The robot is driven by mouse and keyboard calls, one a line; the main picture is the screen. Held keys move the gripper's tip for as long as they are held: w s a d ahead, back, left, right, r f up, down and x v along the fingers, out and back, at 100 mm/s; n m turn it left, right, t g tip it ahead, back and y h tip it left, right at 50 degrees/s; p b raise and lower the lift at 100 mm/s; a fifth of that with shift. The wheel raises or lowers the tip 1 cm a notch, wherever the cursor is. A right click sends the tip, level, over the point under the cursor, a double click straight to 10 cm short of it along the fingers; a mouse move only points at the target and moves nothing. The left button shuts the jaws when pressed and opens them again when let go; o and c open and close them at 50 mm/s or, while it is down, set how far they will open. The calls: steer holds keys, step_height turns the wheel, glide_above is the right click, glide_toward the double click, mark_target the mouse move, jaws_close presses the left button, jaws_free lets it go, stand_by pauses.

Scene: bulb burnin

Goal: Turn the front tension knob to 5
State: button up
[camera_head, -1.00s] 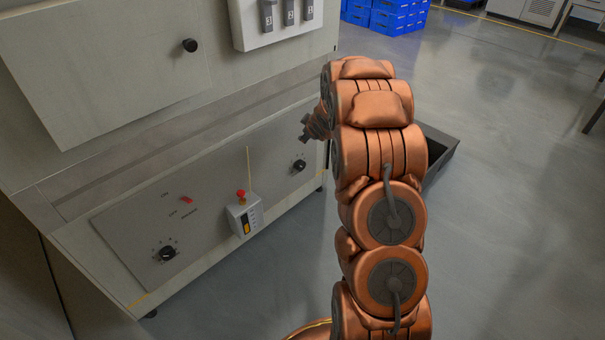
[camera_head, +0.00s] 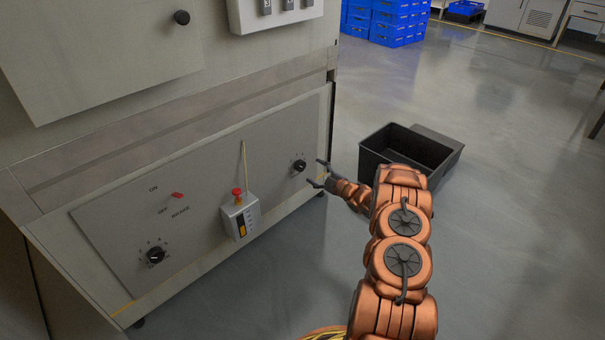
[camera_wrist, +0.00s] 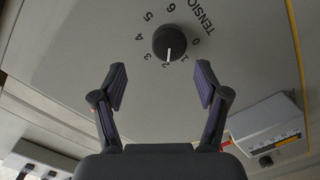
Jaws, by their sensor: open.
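The tension knob (camera_head: 299,166) is a round black knob at the right end of the grey lower panel in the head view. In the wrist view the same knob (camera_wrist: 169,43) sits top centre, beside the lettering TENSION and a scale of numerals that includes 5. Its white pointer line faces the low end of the scale, around 1 to 2. My gripper (camera_head: 317,173) is open just right of the knob in the head view. In the wrist view the open gripper (camera_wrist: 160,80) has its fingers spread below the knob, apart from it and empty.
A red switch (camera_head: 177,195) and a second black knob (camera_head: 155,255) are farther left. A black bin (camera_head: 365,158) stands on the floor behind my arm. The floor right of the cabinet is mostly clear.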

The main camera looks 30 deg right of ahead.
mark_target(302, 167)
steer(key=shift+t+y, duration=0.3)
steer(key=shift+a+f+b+x, duration=0.1)
steer(key=shift+f+b+x, duration=0.15)
steer(key=shift+b+x, duration=0.6)
steer(key=shift+a+f+b+x, duration=0.1)
steer(key=shift+f+b+x, duration=0.15)
steer(key=shift+x, duration=1.2)
steer(key=shift+a+f+b+x, duration=0.1)
steer(key=shift+f+b+x, duration=0.15)
steer(key=shift+b+x, duration=0.6)
steer(key=shift+w+p, duration=0.25)
steer(key=shift+p, duration=0.05)
steer(key=shift+c, duration=0.4)
steer(key=c, duration=1.1)
